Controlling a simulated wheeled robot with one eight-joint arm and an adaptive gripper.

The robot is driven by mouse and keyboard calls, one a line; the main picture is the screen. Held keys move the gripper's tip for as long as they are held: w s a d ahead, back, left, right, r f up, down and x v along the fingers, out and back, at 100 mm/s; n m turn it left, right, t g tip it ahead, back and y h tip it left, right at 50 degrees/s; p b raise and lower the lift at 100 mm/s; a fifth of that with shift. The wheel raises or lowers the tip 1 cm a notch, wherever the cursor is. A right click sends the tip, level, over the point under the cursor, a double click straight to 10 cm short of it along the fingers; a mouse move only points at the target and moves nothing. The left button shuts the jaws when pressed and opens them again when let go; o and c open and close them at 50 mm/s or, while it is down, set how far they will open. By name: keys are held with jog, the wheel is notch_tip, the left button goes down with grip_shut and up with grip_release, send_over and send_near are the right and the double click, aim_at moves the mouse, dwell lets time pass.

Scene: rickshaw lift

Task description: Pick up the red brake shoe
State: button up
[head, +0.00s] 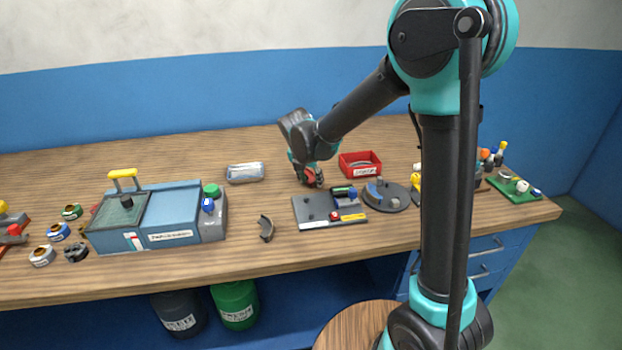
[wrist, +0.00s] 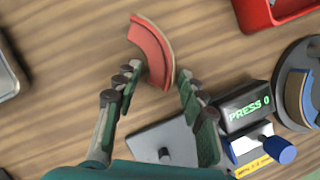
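The red brake shoe (wrist: 151,48) is a curved red piece with a tan outer rim, lying on the wooden bench in the wrist view. My gripper (wrist: 159,80) is over its near end, one finger on each side. The fingers are apart, with narrow gaps seeming to show beside the shoe; contact is hard to judge. In the head view my gripper (head: 313,184) is low over the bench, and a bit of red shows at the fingers.
A grey fixture plate (head: 317,220) with a press block is just in front of my gripper. A red bin (head: 360,169) and a round grey plate (head: 398,205) stand to the right. A dark curved shoe (head: 266,229) and a silver tray (head: 245,177) lie to the left.

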grip_shut()
jog(key=shift+r, duration=0.1)
